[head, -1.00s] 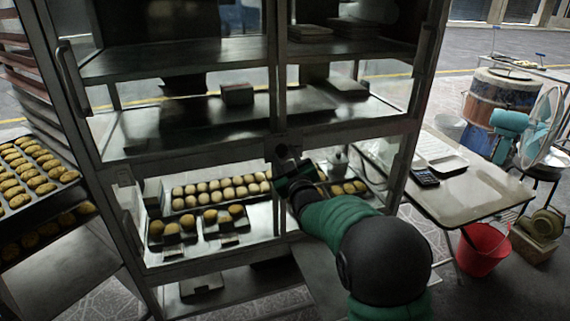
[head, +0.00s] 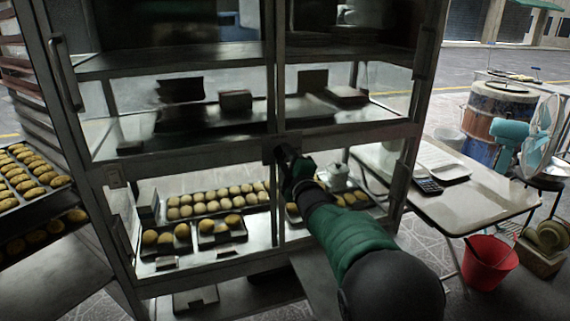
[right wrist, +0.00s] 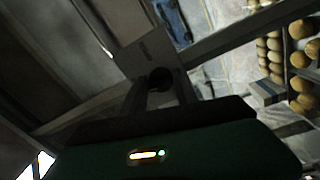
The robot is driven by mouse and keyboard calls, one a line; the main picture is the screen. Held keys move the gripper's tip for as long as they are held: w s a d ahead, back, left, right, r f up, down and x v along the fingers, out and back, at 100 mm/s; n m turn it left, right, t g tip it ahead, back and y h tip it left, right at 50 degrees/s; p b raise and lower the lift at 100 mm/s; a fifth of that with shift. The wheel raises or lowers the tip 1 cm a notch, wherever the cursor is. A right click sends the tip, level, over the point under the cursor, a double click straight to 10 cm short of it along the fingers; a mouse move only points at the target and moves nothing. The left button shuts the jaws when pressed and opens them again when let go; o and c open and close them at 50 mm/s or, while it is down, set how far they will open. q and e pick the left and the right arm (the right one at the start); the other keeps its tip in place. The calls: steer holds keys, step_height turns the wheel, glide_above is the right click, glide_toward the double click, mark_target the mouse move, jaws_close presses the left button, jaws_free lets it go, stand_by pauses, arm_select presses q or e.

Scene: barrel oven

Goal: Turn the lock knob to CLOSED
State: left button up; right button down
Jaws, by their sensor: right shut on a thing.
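The lock knob (right wrist: 160,78) is a small dark round piece on a grey plate (right wrist: 140,52) in the right wrist view. The plate sits on the cabinet frame where the middle post meets the rail; in the head view, it shows dark at the post (head: 268,152). My right gripper (right wrist: 160,92) is shut on the knob, with one finger on each side of it. In the head view the right gripper (head: 288,160) reaches up to the plate and hides the knob. I cannot read any marking for the knob's position. My left gripper is not in view.
The glass cabinet (head: 200,148) holds trays of round pastries (head: 215,200) below the rail. A tray rack (head: 35,195) stands at left. A table (head: 470,190) with a calculator (head: 428,186), a red bucket (head: 488,262) and a fan (head: 540,125) are at right.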

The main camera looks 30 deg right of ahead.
steer(key=shift+a+f+n, duration=0.15)
steer(key=shift+f+n, duration=0.3)
steer(key=shift+n, duration=0.15)
steer(key=c, duration=1.2)
jaws_free()
steer(key=shift+o, duration=1)
steer(key=shift+r, duration=0.2)
steer(key=shift+s+a+r, duration=0.1)
steer(key=shift+s, duration=0.3)
steer(key=v, duration=1.6)
steer(key=shift+p, duration=0.45)
